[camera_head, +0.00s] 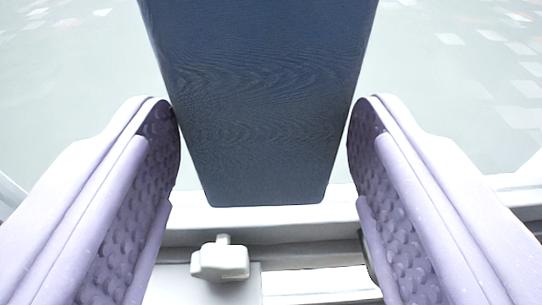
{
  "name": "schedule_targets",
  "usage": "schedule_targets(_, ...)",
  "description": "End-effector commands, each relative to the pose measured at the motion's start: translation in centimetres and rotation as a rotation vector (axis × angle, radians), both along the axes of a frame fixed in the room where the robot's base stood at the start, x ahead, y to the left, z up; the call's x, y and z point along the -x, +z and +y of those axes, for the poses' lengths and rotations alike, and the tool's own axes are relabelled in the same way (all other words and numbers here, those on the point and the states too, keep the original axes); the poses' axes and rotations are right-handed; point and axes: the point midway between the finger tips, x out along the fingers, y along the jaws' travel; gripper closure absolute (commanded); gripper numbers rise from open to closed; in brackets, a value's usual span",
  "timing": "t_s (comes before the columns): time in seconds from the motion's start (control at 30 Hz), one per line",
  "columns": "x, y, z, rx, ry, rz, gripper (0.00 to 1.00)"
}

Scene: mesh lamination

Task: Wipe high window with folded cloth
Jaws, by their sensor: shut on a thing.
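A dark blue folded cloth (262,110) with a fine woven texture stands between the two pale purple fingers of my gripper (263,130). It reaches from the top edge of the camera_head view down to the finger pads. The fingers are shut on it, one at each side. Behind the cloth is the pale grey-green window pane (440,110) with light reflections on it. I cannot tell whether the cloth touches the pane. The far end of the cloth is cut off by the top edge.
The white window frame (320,285) runs along the bottom of the view. A white latch or handle (220,260) sticks out from it, left of centre between the fingers. The pane is open on both sides of the cloth.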

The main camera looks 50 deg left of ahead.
Motion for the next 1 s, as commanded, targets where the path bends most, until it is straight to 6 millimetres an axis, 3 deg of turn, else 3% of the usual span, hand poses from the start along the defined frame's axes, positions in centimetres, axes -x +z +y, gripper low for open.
schedule_targets(0.57,0.4,2.7,0.3,-0.001,0.0,0.001,0.63)
schedule_targets(1.0,-2.4,2.6,-1.8,0.0,-0.001,0.001,0.63)
